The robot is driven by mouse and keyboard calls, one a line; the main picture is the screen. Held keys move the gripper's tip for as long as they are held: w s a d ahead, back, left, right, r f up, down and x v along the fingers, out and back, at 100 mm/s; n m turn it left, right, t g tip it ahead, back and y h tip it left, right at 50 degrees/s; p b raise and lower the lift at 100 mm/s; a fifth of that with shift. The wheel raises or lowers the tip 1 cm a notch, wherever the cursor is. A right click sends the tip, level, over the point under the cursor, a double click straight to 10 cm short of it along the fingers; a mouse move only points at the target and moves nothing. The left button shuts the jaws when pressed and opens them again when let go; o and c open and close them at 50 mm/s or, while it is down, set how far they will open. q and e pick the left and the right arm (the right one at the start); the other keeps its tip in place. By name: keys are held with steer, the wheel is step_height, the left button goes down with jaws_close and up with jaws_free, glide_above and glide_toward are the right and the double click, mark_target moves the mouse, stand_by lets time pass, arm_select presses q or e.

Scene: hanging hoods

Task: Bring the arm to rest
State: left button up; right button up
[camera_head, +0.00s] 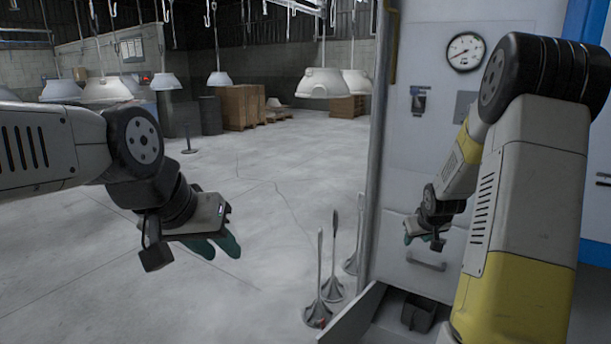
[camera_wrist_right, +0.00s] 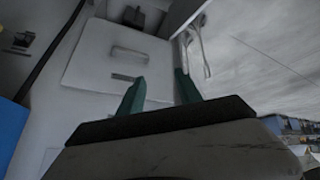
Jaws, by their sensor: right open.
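My left gripper (camera_head: 221,254) hangs over the open floor on the left in the head view. Its two teal fingers point down with a gap between the tips, and nothing is between them. My right gripper (camera_head: 423,241) is in front of the white cabinet (camera_head: 420,170), near its lower handle (camera_head: 426,261). In the right wrist view the right gripper (camera_wrist_right: 161,84) has its two teal fingers well apart, with only the cabinet face behind them. It is open and empty.
Several long-handled tools with cone-shaped ends (camera_head: 318,312) stand on the floor beside the cabinet. A dark bin (camera_head: 418,313) sits low at the cabinet's foot. White hoods (camera_head: 322,84) hang at the back. Cardboard boxes (camera_head: 243,106) stand far off. The middle floor is clear.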

steer(key=s+a+r, duration=0.5)
steer(key=r, duration=0.4)
steer(key=s+a+r+y, duration=0.1)
steer(key=s+a+r, duration=0.2)
steer(key=s, duration=0.5)
steer(key=s+a+r+y, duration=0.1)
steer(key=s+a+r, duration=0.2)
steer(key=s+a, duration=0.2)
steer(key=s+a+r+g+y, duration=0.1)
steer(key=s+a+r, duration=0.3)
steer(key=s, duration=0.8)
steer(key=shift+a, duration=0.6)
steer(key=shift+s+a+f, duration=0.1)
steer(key=shift+s+a, duration=0.05)
steer(key=shift+s, duration=0.35)
steer(key=shift+c, duration=0.6)
